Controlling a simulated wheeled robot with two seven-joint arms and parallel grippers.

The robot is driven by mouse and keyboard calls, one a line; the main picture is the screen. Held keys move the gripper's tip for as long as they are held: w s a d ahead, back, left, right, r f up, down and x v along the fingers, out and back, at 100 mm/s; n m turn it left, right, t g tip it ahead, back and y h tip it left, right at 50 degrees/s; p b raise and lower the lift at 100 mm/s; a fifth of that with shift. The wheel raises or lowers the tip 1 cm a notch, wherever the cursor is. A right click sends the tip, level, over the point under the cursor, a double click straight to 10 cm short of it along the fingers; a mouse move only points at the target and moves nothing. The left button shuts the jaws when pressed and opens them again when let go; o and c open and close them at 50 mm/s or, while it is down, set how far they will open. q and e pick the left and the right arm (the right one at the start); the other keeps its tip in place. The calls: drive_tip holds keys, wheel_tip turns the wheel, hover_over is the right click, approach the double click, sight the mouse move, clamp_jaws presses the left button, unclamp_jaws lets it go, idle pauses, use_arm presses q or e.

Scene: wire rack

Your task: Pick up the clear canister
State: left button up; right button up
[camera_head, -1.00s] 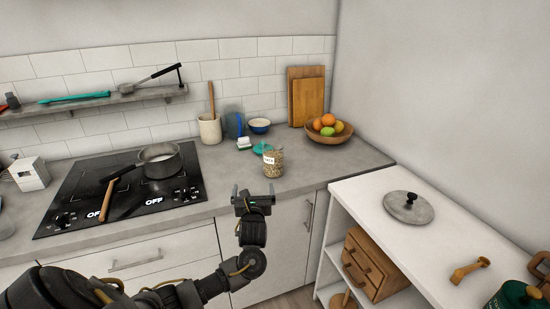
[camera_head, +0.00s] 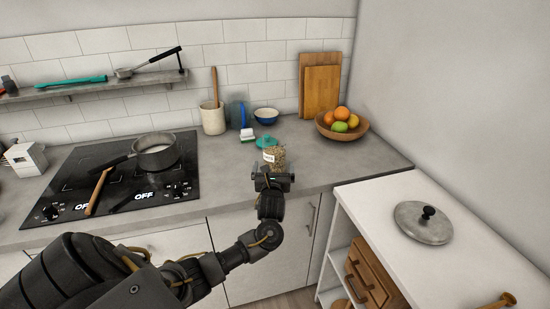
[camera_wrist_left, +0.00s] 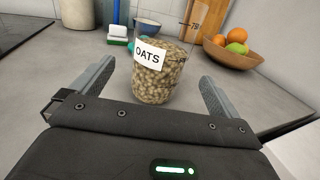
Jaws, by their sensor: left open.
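The clear canister (camera_head: 278,158) stands upright on the grey counter, full of oats and with a white "OATS" label. In the left wrist view the canister (camera_wrist_left: 160,68) stands ahead of my left gripper (camera_wrist_left: 157,82), roughly between the lines of its two fingers. My left gripper (camera_head: 272,171) is open and empty, just in front of the canister at the counter's front edge, and it hides the canister's lower part in the head view. A teal lid (camera_head: 266,142) lies behind the canister. My right gripper is not in view.
A wooden fruit bowl (camera_head: 327,129) stands to the right of the canister. A small white-and-green item (camera_head: 247,135), a blue bowl (camera_head: 266,116) and a utensil crock (camera_head: 213,119) stand behind. The stove with a pot (camera_head: 156,157) is to the left. A white shelf unit (camera_head: 375,205) is at right.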

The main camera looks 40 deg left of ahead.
sight(274, 162)
use_arm(q)
drive_tip(key=x, duration=0.3)
drive_tip(key=shift+w+d+f, duration=0.1)
drive_tip(key=shift+d+f, duration=0.05)
drive_tip(key=shift+f, duration=0.15)
drive_tip(key=shift+w+a, duration=0.2)
drive_tip(key=shift+w, duration=0.1)
drive_tip(key=shift+a+r, duration=0.1)
drive_tip(key=shift+r, duration=0.05)
drive_tip(key=shift+w+a+r, duration=0.1)
drive_tip(key=shift+w+a, duration=0.1)
drive_tip(key=shift+a, duration=0.05)
drive_tip(key=x, duration=0.4)
drive_tip(key=shift+w+a, duration=0.15)
drive_tip(key=shift+w, duration=0.05)
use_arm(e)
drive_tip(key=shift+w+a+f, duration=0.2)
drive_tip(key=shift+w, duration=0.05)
use_arm(q)
drive_tip(key=c, duration=1.2)
